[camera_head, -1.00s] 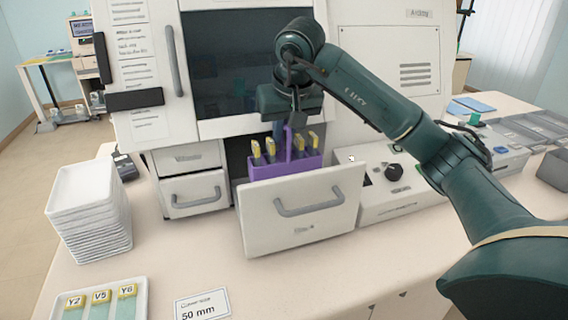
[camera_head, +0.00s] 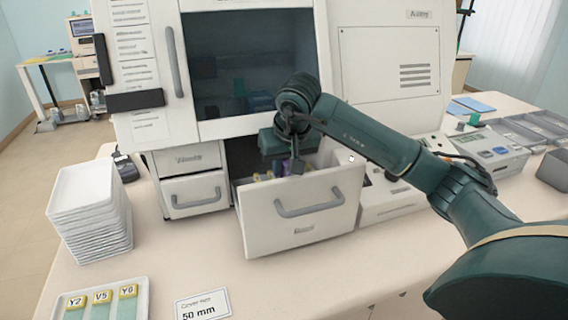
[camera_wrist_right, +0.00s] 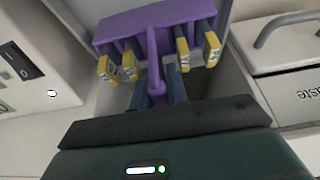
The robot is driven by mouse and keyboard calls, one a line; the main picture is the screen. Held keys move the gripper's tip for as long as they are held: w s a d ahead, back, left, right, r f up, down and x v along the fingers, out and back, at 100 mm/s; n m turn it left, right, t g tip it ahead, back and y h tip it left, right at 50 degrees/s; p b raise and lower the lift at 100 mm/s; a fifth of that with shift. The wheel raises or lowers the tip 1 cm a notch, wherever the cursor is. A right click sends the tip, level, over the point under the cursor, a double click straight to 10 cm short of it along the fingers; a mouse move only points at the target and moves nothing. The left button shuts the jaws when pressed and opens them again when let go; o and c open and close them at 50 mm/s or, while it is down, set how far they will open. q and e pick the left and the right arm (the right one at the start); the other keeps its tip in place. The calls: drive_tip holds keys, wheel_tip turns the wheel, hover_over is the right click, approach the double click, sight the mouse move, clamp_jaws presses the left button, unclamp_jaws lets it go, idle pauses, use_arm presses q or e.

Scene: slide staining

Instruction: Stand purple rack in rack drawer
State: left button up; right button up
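The purple rack (camera_head: 285,169) is down inside the open rack drawer (camera_head: 330,220), mostly hidden behind the drawer's white front. The tops of its yellow-labelled slides just show above the front edge. In the right wrist view the rack (camera_wrist_right: 150,20) shows with yellow-ended slides on both sides of its upright handle. My right gripper (camera_head: 297,166) is over the drawer; in the wrist view its fingers (camera_wrist_right: 158,92) are closed around the handle. Whether the rack rests on the drawer floor is hidden. My left gripper is not in view.
A closed drawer (camera_head: 193,190) sits left of the open one. A control box with a knob (camera_head: 385,200) stands close on the right. Stacked white trays (camera_head: 90,215), a slide tray (camera_head: 100,290) and a "50 mm" card (camera_head: 203,306) lie on the table's left.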

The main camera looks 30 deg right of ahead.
drive_tip(key=o, duration=0.4)
drive_tip(key=v, duration=1.2)
drive_tip(key=shift+s+r, duration=0.1)
drive_tip(key=shift+r, duration=0.05)
